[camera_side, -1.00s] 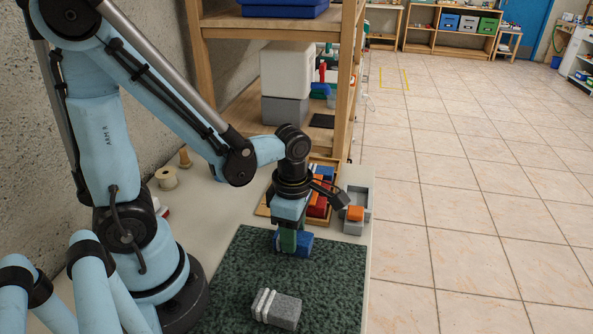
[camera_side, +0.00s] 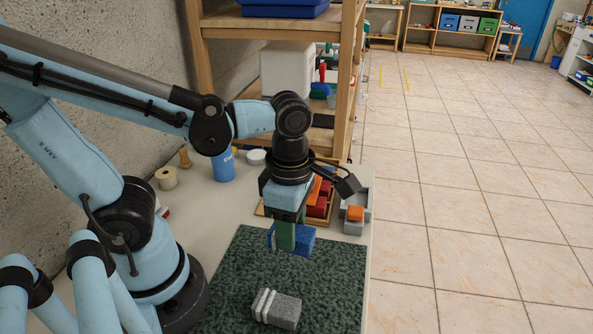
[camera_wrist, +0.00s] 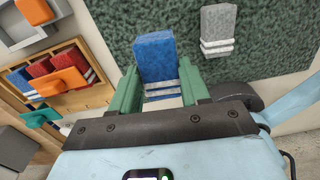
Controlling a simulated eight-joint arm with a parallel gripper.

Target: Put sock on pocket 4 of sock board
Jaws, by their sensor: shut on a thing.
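My gripper (camera_side: 286,238) has green fingers and is shut on a blue sock (camera_side: 304,240), a soft-looking block with white stripes. The wrist view shows the blue sock (camera_wrist: 154,58) between both fingers (camera_wrist: 157,80), its striped end toward the palm. It is held above the dark green mat. A grey sock (camera_side: 284,311) with white stripes lies on the mat; it also shows in the wrist view (camera_wrist: 217,24). The wooden sock board (camera_side: 262,210) stands behind my gripper, partly hidden by it. In the wrist view the board (camera_wrist: 96,98) holds red and blue striped blocks; pocket numbers are unreadable.
An orange piece (camera_wrist: 56,82) sits across the board's blocks. A grey tray (camera_side: 366,198) with an orange piece (camera_side: 355,213) stands right of the board, by the table edge. A blue cup (camera_side: 224,166) and spools stand at the back left. A wooden shelf rises behind.

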